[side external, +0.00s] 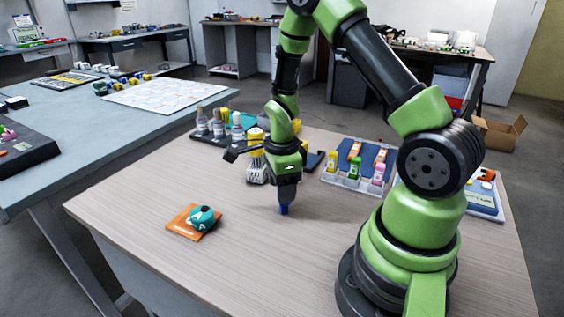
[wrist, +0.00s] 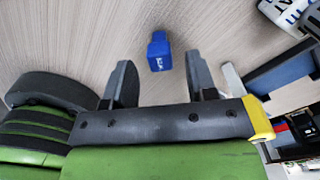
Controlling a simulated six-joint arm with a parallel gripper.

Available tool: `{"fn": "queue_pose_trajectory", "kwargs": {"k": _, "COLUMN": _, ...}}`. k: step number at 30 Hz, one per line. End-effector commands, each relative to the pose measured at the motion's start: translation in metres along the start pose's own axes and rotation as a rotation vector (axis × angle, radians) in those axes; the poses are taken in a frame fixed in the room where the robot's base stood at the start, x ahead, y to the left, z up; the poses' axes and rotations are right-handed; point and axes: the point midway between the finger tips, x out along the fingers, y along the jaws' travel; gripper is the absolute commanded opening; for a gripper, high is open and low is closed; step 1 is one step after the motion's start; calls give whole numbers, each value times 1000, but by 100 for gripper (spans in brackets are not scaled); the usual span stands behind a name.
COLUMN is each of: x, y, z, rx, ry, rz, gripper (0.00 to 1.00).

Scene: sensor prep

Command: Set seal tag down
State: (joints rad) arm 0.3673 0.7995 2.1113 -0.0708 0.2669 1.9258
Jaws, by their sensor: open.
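A small blue piece with white lettering (wrist: 159,52), which looks to be the seal tag, shows in the wrist view just beyond and between my fingertips. In the side view the blue piece (side external: 284,210) is at the tabletop, directly below my gripper. My gripper (side external: 285,190) points down over the bare middle of the table. In the wrist view my gripper (wrist: 161,78) has its two fingers wide apart, with a gap beside the blue piece on both sides. I cannot tell how far the fingertips are above the table.
An orange square pad (side external: 180,226) with a teal round item (side external: 203,216) lies at front left. A rack of bottles (side external: 215,128) and a clear tray (side external: 347,184) with small colored bottles stand behind my gripper. The wooden table (side external: 215,275) is clear in front.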

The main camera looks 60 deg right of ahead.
Motion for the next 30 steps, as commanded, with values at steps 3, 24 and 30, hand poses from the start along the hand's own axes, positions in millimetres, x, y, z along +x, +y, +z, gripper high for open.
{"fn": "queue_pose_trajectory", "kwargs": {"k": 3, "x": -27, "y": -1, "z": 0, "rx": 0, "ry": -3, "rz": -6, "gripper": 52}}
{"fn": "queue_pose_trajectory", "kwargs": {"k": 24, "x": -175, "y": 47, "z": 26, "rx": -711, "ry": -101, "rz": -234, "gripper": 52}}
{"fn": "queue_pose_trajectory", "kwargs": {"k": 30, "x": -230, "y": 106, "z": 26, "rx": -1310, "ry": -118, "rz": -471, "gripper": 52}}
